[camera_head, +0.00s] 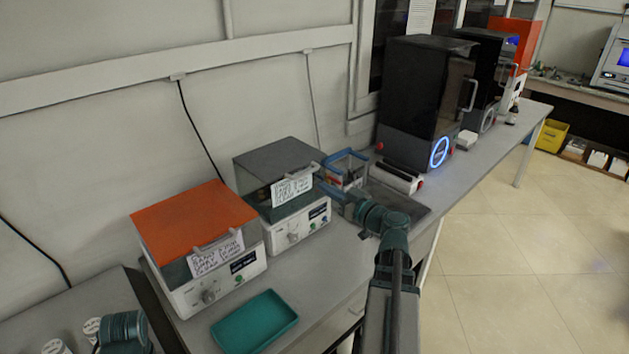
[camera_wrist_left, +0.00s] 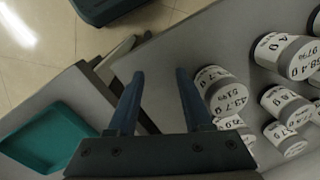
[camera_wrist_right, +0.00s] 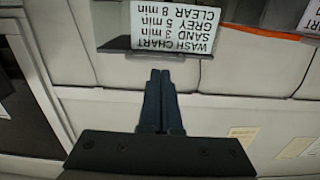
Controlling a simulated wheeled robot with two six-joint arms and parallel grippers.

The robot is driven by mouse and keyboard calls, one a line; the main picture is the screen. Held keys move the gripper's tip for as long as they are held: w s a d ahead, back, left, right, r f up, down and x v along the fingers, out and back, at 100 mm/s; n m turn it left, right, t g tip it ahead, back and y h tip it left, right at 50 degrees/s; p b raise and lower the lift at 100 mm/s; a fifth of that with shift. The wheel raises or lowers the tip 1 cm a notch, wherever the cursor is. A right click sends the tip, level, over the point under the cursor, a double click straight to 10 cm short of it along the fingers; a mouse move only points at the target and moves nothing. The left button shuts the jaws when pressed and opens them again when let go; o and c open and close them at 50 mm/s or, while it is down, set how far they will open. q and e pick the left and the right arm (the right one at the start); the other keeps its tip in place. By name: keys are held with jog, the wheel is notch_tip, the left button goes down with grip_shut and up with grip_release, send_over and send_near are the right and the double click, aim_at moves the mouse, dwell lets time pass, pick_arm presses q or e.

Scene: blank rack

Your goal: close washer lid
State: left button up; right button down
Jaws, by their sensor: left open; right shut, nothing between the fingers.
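Two benchtop washers stand side by side. The left washer (camera_head: 212,287) has an orange lid (camera_head: 193,213). The right washer (camera_head: 296,233) has a grey lid (camera_head: 277,157) with a front handle and a white wash chart label (camera_head: 292,189); the label also shows upside down in the right wrist view (camera_wrist_right: 175,24). Both lids look down, but I cannot tell if they are fully seated. My right gripper (camera_wrist_right: 160,73) is shut and empty, its tips close to the label's lid edge; contact is unclear. My left gripper (camera_wrist_left: 157,75) is open and empty, near labelled jars.
A teal tray (camera_head: 254,322) lies on the bench in front of the orange-lidded washer. A blue-handled carrier (camera_head: 345,170) stands right of the grey-lidded washer. A black machine with a blue ring (camera_head: 424,101) stands farther along. Several labelled jars (camera_wrist_left: 227,91) sit beside my left gripper.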

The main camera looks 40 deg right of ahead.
pick_arm(q)
jog(key=shift+r, duration=0.15)
pick_arm(e)
jog(key=s+r, duration=0.1)
jog(key=s, duration=0.5)
jog(key=shift+s+d, duration=0.35)
jog(key=shift+d, duration=0.05)
